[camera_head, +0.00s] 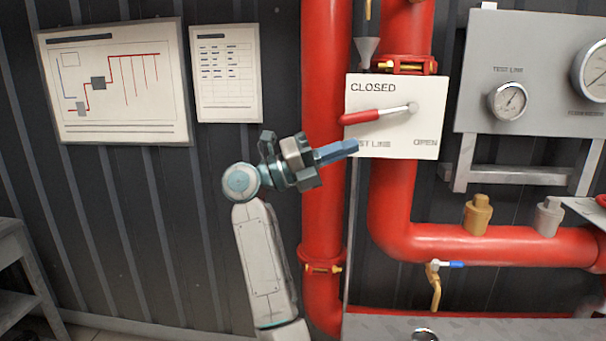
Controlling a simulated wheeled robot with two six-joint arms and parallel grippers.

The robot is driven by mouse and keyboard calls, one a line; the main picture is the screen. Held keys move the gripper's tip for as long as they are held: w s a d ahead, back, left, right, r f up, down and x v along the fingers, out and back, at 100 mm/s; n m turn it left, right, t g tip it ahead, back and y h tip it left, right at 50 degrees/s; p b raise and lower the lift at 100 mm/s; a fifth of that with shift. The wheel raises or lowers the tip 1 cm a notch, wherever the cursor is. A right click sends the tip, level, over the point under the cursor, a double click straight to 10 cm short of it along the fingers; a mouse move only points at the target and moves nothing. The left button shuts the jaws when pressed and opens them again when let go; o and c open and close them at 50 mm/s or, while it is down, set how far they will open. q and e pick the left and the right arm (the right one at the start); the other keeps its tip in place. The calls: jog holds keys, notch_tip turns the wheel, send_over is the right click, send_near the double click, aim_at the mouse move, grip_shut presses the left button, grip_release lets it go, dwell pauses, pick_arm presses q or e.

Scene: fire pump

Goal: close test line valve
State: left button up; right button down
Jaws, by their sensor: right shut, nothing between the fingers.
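The test line valve has a lever with a red grip (360,117) and a metal shank on a white plate (425,130). The lever lies nearly level, its grip pointing left and slightly down from the pivot at right. The plate reads CLOSED at upper left and OPEN at lower right; its TEST LINE lettering is partly hidden by my fingers. My right gripper (352,147) is shut and empty, its blue fingertips pointing right, just below the grip in the picture. A small gap shows between them; depth to the plate is hard to tell. My left gripper is not in view.
Thick red pipes (325,200) run behind and beside the plate. A grey gauge panel (540,75) is at upper right. A small brass valve with a blue-tipped lever (435,280) hangs below. Two posters hang on the dark wall at left. A grey shelf stands at lower left.

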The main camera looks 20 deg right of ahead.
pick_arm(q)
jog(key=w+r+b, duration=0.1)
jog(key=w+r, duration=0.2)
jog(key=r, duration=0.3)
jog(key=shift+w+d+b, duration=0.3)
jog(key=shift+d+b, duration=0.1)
pick_arm(e)
jog(key=v, duration=0.9)
jog(key=shift+w+f, duration=0.15)
jog(key=shift+w, duration=0.25)
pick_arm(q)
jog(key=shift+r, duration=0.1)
pick_arm(e)
jog(key=shift+s+d, duration=0.1)
jog(key=shift+d, duration=0.1)
